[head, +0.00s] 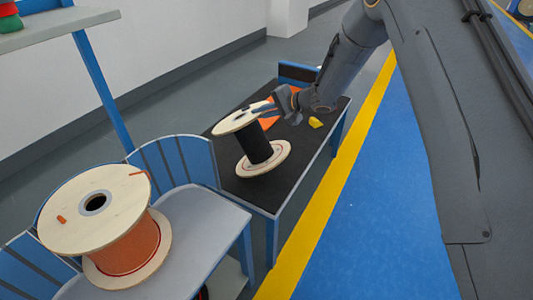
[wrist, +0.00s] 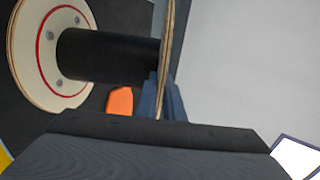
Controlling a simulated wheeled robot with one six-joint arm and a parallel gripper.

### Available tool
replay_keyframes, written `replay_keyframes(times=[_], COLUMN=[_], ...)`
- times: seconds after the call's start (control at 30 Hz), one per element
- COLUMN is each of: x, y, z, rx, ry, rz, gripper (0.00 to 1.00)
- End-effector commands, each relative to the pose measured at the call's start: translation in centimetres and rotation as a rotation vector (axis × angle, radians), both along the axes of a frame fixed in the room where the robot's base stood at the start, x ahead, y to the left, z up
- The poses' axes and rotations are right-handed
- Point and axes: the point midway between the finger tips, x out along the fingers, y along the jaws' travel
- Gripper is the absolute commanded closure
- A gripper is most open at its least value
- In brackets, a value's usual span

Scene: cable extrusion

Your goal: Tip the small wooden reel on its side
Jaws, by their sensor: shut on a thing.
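The small wooden reel (head: 263,168) stands on a dark-topped bench, with pale round flanges and a black-wound drum (head: 254,146). Its lower flange rests on the bench top; I cannot tell whether the whole rim touches. My gripper (head: 270,107) is shut on the edge of the upper flange (head: 236,120), reaching in from the right. In the wrist view, the lower flange (wrist: 30,55) with its red ring, the black drum (wrist: 105,56) and the edge-on upper flange (wrist: 166,40) show.
The dark bench top (head: 225,182) has free room in front of the reel. An orange piece (head: 271,121) and a yellow piece (head: 315,122) lie behind it. A large orange-wound reel (head: 130,252) stands on a grey-topped stand at the left.

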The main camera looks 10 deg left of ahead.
Motion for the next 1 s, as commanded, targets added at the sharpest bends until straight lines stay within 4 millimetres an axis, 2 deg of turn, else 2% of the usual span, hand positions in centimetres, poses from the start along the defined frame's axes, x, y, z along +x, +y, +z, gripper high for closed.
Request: replay_keyframes(times=[0.37, 0.77, 1.0], x=[0.9, 1.4, 2.1], y=[2.6, 4.1, 5.9], z=[1.1, 1.3, 1.6], rx=[-0.082, -0.136, -0.195], ry=[0.027, 0.048, 0.068], rz=[0.002, 0.003, 0.004], gripper=[1.00, 1.00, 1.00])
